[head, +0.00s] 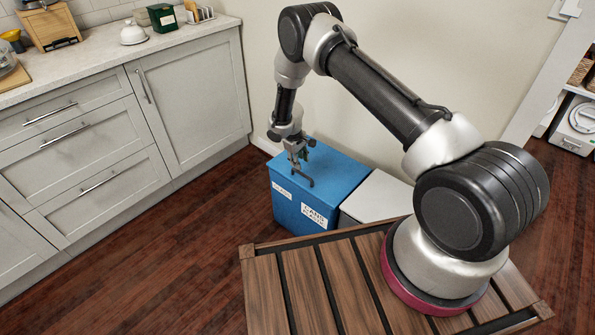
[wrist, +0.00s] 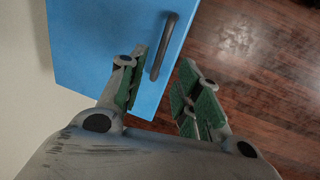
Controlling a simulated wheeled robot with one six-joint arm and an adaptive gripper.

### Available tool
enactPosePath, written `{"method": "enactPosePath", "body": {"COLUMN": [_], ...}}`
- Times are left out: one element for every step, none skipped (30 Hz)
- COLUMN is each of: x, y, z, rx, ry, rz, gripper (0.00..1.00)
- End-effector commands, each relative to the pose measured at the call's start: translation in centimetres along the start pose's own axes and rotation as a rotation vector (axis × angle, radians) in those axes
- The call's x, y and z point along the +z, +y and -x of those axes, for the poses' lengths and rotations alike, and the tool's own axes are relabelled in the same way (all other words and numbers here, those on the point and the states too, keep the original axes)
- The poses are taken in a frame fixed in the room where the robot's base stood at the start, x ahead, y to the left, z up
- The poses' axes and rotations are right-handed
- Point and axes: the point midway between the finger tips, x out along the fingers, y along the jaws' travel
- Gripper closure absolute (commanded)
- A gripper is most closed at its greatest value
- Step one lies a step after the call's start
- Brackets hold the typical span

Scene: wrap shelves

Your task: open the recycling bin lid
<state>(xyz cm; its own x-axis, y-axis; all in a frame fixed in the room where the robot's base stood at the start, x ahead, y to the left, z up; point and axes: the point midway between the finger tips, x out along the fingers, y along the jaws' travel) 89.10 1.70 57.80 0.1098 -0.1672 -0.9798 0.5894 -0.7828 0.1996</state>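The blue bin (head: 338,172) stands on the floor against the wall, with white labels on its front; its lid is shut. In the wrist view the blue lid (wrist: 95,40) fills the upper left, and a dark bar handle (wrist: 166,42) lies near its edge. My gripper (head: 300,170) is above the lid at the bin's left part. In the wrist view my gripper (wrist: 164,62) is open, with green-padded fingers apart on either side of the handle's line. The handle shows between the fingertips; whether they touch it or the lid, I cannot tell.
A white-grey bin (head: 378,195) stands right of the blue one, partly hidden by my arm. Grey cabinets (head: 90,130) with a counter stand at the left. The wooden floor (head: 175,240) in front of the cabinets is clear. A shelf (head: 575,110) stands at the right.

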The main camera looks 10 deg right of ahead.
Motion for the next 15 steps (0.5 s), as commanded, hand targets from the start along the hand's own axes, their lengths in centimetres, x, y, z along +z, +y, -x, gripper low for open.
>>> {"method": "enactPosePath", "body": {"x": [-0.1,-0.1,-0.1,-0.1,-0.1,0.0,-0.1,-0.1,-0.1,-0.1,-0.1,-0.1,-0.2,-0.1,-0.1], "y": [-0.1,-0.1,-0.2,-0.2,-0.1,-0.2,-0.2,-0.2,-0.2,-0.2,-0.2,-0.2,-0.2,-0.2,-0.2], "z": [-0.4,-0.7,-1.2,-1.6,-2.1,-2.8,-3.3,-3.8,-4.5,-5.0,-5.5,-6.0,-6.4,-6.7,-7.1], "rx": [-0.004,-0.005,-0.005,-0.005,-0.005,-0.005,-0.005,-0.005,-0.005,-0.005,-0.006,-0.005,-0.005,-0.005,-0.005], "ry": [0.009,0.012,0.01,0.009,0.009,0.008,0.009,0.009,0.009,0.01,0.009,0.01,0.01,0.01,0.01], "rz": [-0.01,-0.016,-0.019,-0.019,-0.019,-0.018,-0.018,-0.018,-0.018,-0.019,-0.019,-0.019,-0.019,-0.019,-0.019], "gripper": [0.67,0.67,0.67,0.67,0.67,0.67,0.67,0.67,0.67,0.67,0.67,0.67,0.67,0.67,0.67]}}
